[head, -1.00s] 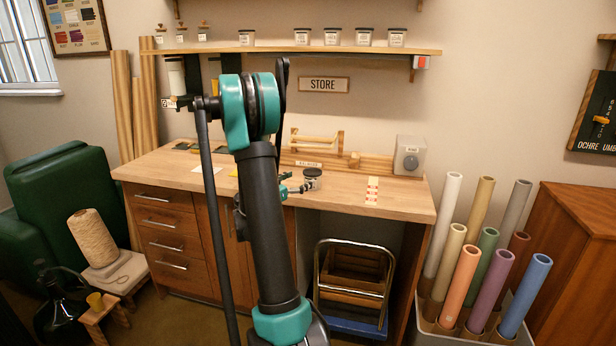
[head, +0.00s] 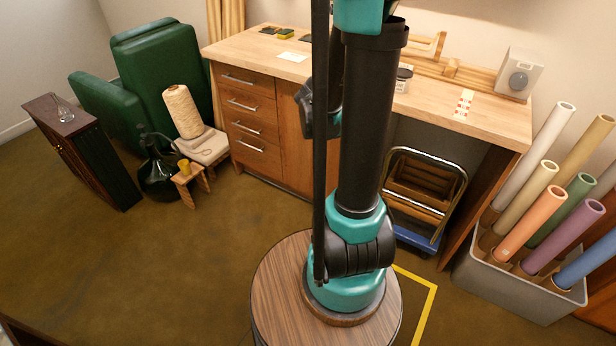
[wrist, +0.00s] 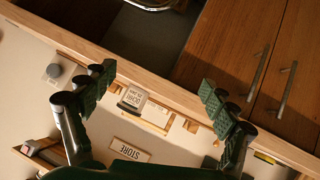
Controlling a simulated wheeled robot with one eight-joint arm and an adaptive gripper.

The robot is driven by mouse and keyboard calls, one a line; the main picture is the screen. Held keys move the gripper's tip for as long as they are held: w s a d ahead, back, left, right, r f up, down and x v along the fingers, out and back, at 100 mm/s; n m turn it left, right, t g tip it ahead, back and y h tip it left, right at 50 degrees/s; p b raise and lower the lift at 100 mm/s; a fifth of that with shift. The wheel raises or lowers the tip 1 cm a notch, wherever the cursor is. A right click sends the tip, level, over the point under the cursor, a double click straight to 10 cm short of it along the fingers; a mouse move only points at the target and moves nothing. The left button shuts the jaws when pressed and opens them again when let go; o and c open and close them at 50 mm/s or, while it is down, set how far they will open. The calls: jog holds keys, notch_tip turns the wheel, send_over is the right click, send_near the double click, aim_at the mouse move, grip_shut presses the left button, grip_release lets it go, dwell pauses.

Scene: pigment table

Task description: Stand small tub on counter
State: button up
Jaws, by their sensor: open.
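The small tub (head: 404,74), pale with a dark lid, stands on the wooden counter (head: 440,98) near its front edge in the head view, partly hidden by my arm. In the wrist view the picture is turned over, and the labelled tub (wrist: 133,98) shows between my fingers but nearer the left one. My gripper (wrist: 157,90) is open, its green ribbed fingers wide apart and holding nothing. The tub looks small and beyond the fingertips, with no visible contact. In the head view my gripper is hidden behind my arm.
A red-and-white strip (head: 463,104) lies on the counter right of the tub, with a grey box (head: 519,73) behind it. A wooden rack (head: 428,45) stands at the back. A bin of tubes (head: 525,285) stands at right.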

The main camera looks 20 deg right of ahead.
jog(key=s+a+f+n+y, duration=0.3)
jog(key=s+a, duration=0.4)
jog(key=a, duration=0.4)
jog(key=s+a+f+n+y, duration=0.4)
jog(key=s+a+n+y, duration=0.2)
jog(key=a, duration=0.5)
jog(key=shift+s+f+y, duration=0.2)
jog(key=shift+s+y, duration=0.4)
jog(key=shift+s, duration=0.4)
